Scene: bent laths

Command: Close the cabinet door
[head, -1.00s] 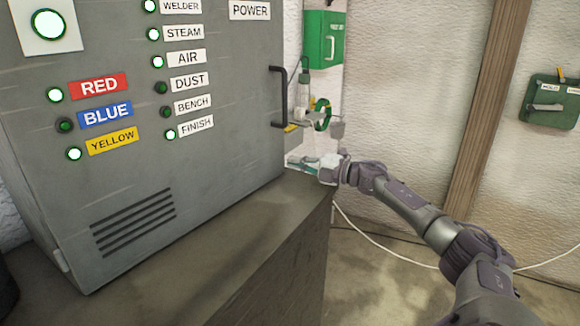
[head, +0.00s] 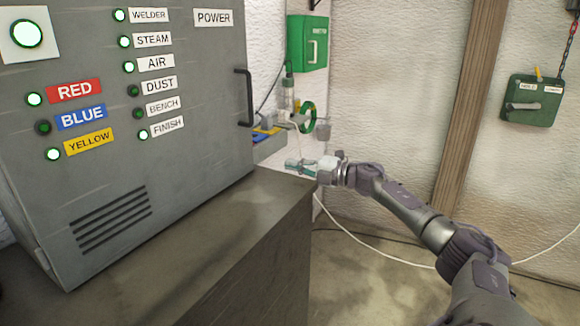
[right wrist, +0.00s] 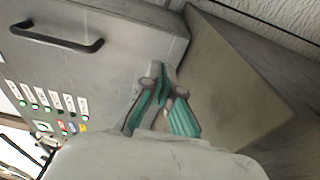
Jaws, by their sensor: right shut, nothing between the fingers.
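The cabinet door (head: 190,190) is a large grey metal panel with lit round buttons, coloured labels and a vent. Its dark handle (head: 245,98) is near the right edge; in the right wrist view the handle (right wrist: 58,42) is at upper left. I cannot tell whether the door is flush with its frame. My right gripper (head: 297,165) is to the right of the door's edge and below the handle, apart from the handle. Its teal fingers (right wrist: 163,105) are shut and empty. My left gripper is not in view.
The cabinet stands on a dark grey bench (head: 235,225) whose corner is near my right gripper. A green box (head: 307,42) and a green coil (head: 308,117) are behind the gripper. Another green box (head: 531,100) hangs on the right wall. The floor at right shows a white cable.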

